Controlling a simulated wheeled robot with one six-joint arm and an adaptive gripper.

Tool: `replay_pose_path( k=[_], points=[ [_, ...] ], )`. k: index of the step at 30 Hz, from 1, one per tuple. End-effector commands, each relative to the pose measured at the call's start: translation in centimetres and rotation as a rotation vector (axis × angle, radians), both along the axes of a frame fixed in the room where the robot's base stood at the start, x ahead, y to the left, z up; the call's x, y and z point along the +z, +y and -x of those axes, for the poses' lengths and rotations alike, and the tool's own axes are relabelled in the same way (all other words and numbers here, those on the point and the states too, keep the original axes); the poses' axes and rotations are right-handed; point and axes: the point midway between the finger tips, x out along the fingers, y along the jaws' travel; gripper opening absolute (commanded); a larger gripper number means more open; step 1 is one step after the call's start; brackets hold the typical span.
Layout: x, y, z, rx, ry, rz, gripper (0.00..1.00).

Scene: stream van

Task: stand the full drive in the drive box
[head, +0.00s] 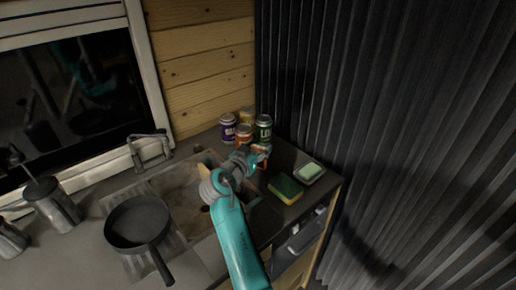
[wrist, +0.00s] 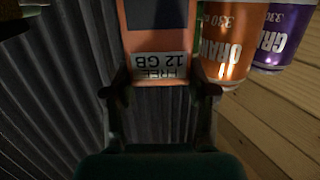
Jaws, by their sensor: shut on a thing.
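My gripper (head: 260,158) is over the counter by the sink, just in front of the cans. In the wrist view my gripper (wrist: 160,88) has its two fingers on either side of an orange drive (wrist: 157,14) and is shut on it. The drive has a dark edge and a pale label with "12 GB" and "FREE" on it. In the head view only a small orange part of the drive (head: 259,149) shows at the fingers. I cannot make out a drive box or another drive in either view.
Several drink cans (head: 246,126) stand at the counter's back corner; an orange can (wrist: 228,45) and a purple can (wrist: 286,35) are close beside the drive. A sponge (head: 285,188) and a soap dish (head: 309,173) lie right. A pan (head: 138,222) is left of the sink.

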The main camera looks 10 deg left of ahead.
Motion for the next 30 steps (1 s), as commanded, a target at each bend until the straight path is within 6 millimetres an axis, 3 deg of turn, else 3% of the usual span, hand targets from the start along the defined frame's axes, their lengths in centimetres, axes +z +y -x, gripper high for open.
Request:
replay_pose_path(
  k=[5,6,9,21,26,30],
  points=[
    [-0.2,0.0,0.0,0.000,0.000,0.001,0.19],
    [-0.3,0.0,0.0,0.000,0.000,0.001,0.59],
    [-0.2,0.0,0.0,0.000,0.000,0.001,0.82],
    [0.1,0.1,0.2,0.001,0.000,0.000,0.82],
    [0.3,0.7,2.2,0.002,0.000,0.001,0.82],
    [0.7,1.4,5.0,0.002,0.000,0.000,0.82]
  ],
)
